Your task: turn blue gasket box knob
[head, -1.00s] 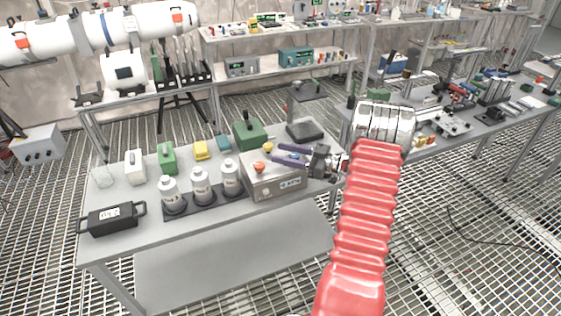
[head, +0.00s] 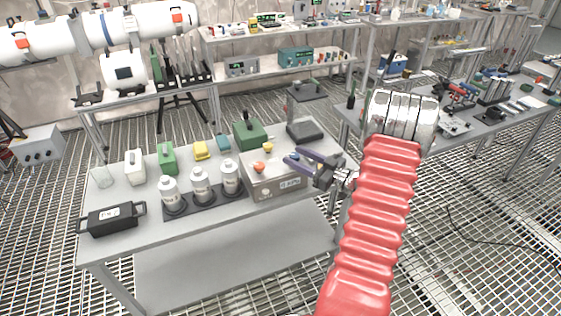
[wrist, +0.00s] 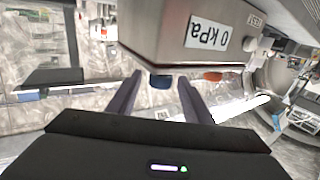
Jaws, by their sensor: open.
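The gasket box (head: 262,187) is a grey metal box at the right of the near table, with a "0 kPa" label on its front. It carries an orange knob (head: 259,167), a yellow knob (head: 267,147) and a blue knob (head: 294,156). My gripper (head: 291,155) reaches in from the right, with its two purple fingers apart at the box's right side. In the wrist view the box (wrist: 180,28) appears upside down. The blue knob (wrist: 160,82) shows between the open finger tips (wrist: 160,76); I cannot tell whether they touch it. The orange knob (wrist: 212,76) is to the right.
Several white-grey cylinders (head: 200,186) on a dark base stand left of the box. A green case (head: 250,135) and a dark stand (head: 304,131) are behind it. A black case (head: 110,218) lies at the table's left end. Another crowded bench is at right.

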